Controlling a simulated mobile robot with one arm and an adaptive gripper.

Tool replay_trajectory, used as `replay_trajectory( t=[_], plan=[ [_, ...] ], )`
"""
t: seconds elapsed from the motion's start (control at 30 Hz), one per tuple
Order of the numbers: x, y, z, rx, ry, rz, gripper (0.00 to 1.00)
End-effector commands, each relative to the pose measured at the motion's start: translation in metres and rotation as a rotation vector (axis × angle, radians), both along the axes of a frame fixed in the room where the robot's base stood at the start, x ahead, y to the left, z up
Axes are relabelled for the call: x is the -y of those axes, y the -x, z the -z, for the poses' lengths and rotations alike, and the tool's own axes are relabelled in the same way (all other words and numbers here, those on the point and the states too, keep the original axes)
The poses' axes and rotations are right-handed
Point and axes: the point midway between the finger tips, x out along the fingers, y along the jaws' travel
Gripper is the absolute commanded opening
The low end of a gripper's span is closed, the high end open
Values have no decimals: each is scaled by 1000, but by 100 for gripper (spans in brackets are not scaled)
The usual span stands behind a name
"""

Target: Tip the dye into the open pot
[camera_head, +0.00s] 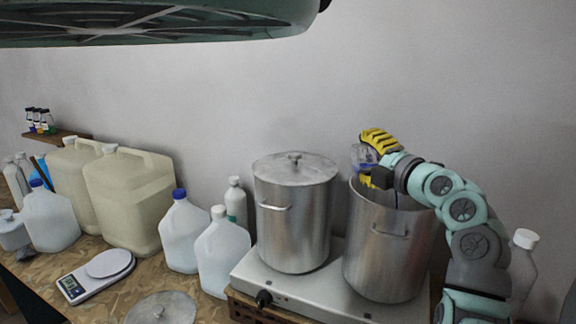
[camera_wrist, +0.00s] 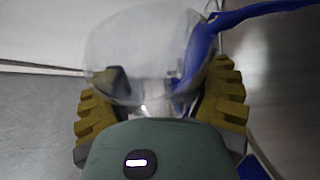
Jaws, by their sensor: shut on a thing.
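My gripper (camera_head: 374,160), with yellow ribbed fingers, is over the mouth of the open pot (camera_head: 383,262) on the right of the hotplate. It is shut on a small clear container (camera_head: 361,154), which looks tilted. In the wrist view the clear container (camera_wrist: 135,50) sits between the fingers (camera_wrist: 160,105). Blue dye (camera_wrist: 197,62) shows at its right side, and a blue streak runs on to the upper right. In the head view a little blue shows just below the gripper at the pot's rim. The inside of the pot is mostly hidden.
A lidded pot (camera_head: 294,225) stands close left of the open pot on the hotplate (camera_head: 310,290). Jugs (camera_head: 222,255), large canisters (camera_head: 130,200) and a scale (camera_head: 98,277) fill the bench to the left. A loose lid (camera_head: 160,309) lies in front. A white-capped bottle (camera_head: 524,265) stands behind my arm.

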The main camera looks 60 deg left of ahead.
Motion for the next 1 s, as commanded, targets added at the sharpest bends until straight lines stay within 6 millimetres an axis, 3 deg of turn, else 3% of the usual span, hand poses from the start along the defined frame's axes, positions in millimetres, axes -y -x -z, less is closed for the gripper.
replay_trajectory(
  t=[1.0],
  plan=[
    [2, -3, -12, -105, -62, 2, 28]
  ],
)
